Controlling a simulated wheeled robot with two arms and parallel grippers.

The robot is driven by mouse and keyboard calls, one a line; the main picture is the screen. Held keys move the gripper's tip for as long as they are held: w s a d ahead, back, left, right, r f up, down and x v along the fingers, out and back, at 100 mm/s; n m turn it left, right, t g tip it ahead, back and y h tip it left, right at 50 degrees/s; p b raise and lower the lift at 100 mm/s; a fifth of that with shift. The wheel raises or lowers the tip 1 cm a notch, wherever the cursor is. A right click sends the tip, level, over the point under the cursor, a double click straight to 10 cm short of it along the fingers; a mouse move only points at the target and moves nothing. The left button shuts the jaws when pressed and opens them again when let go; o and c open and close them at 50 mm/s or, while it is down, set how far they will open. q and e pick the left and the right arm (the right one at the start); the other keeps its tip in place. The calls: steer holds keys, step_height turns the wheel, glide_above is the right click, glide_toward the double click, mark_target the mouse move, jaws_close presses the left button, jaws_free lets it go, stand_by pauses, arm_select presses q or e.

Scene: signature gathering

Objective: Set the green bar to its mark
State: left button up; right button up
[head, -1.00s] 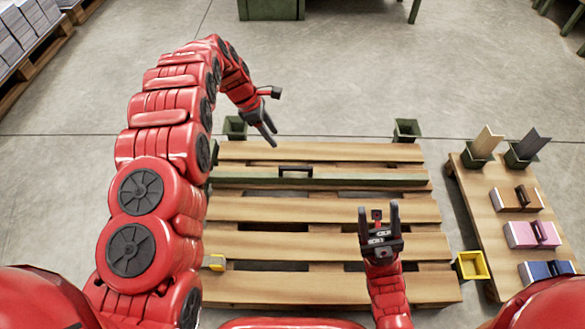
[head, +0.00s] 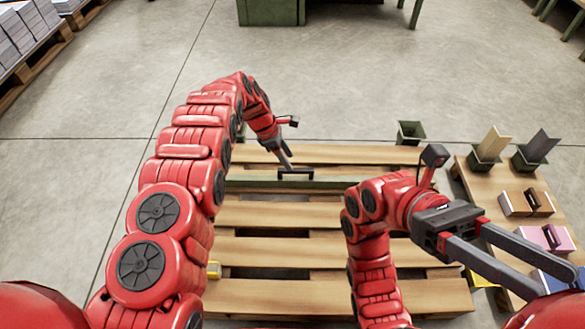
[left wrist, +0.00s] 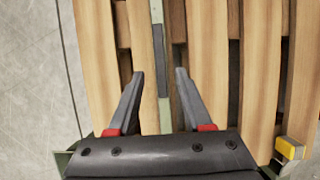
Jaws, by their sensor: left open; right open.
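The green bar (head: 335,182) lies across the far part of the wooden pallet (head: 270,246), with a dark handle (head: 297,171) on top; my right arm hides its right end. My left gripper (head: 286,161) is open close to the handle. In the left wrist view the bar (left wrist: 165,116) runs lengthwise between the spread, empty fingers (left wrist: 160,73), with the handle near their tips; contact cannot be told. My right gripper (head: 560,288) is open and empty, over the side pallet at the right. I cannot make out the bar's mark.
A dark green holder (head: 410,132) stands at the pallet's far right corner. The right side pallet (head: 489,204) carries brown (head: 526,203), pink (head: 545,239) and blue blocks, plus holders with upright boards (head: 492,143).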

mark_target(295, 169)
arm_select(q)
steer(key=b+x, duration=0.2)
steer(key=x, duration=0.2)
steer(key=shift+f, duration=0.1)
steer(key=shift+d+f, duration=0.1)
arm_select(e)
steer(key=s+d+f+n+t+h, duration=0.1)
steer(key=s+d+f+n+t, duration=0.1)
steer(key=s+d+f+t, duration=0.3)
steer(key=s+d+t, duration=0.1)
steer(key=d+t, duration=0.1)
steer(key=t, duration=0.2)
steer(key=shift+n+h, duration=0.4)
arm_select(q)
steer(key=shift+c, duration=0.2)
arm_select(e)
steer(key=shift+d, duration=0.1)
arm_select(q)
jaws_close()
arm_select(e)
steer(key=shift+w, duration=0.1)
